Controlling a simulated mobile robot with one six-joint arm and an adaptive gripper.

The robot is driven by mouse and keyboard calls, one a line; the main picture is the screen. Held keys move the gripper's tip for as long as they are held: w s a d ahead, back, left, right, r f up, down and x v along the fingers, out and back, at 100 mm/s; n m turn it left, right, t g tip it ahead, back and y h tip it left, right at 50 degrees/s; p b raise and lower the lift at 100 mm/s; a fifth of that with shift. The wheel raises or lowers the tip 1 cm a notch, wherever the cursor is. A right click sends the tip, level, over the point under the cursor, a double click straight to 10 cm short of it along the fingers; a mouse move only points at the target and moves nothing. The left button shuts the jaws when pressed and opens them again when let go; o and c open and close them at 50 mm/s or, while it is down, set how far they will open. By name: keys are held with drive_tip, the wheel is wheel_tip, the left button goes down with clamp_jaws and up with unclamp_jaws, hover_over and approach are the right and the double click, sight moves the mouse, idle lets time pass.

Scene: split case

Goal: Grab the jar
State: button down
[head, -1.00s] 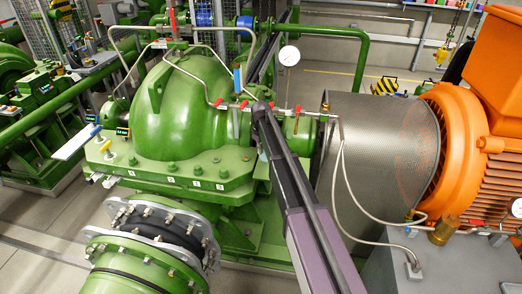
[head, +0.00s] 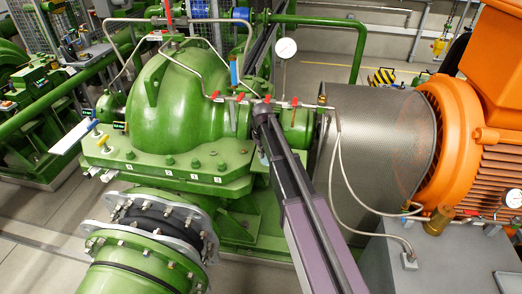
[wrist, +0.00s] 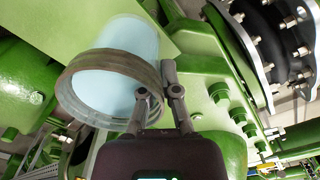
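My gripper (wrist: 157,80) is at the right side of this band. Its fingers are close together, with the edge of the band between them. The right finger lies along the outside; the tip of the left finger is hidden by the band.
A green pump (head: 180,105) fills the left and middle of the head view, with thin pipes and valves over it. A grey mesh guard (head: 375,140) and an orange motor (head: 465,140) stand to the right. A bolted flange (wrist: 265,50) is close on the right in the wrist view.

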drive_tip(key=s, duration=0.7)
drive_tip(key=shift+s+d+r+p, duration=0.25)
drive_tip(key=shift+d+r+p, duration=0.05)
drive_tip(key=shift+d+r, duration=0.15)
drive_tip(key=shift+s, duration=0.15)
idle(0.4)
drive_tip(key=shift+f, duration=0.15)
idle(0.6)
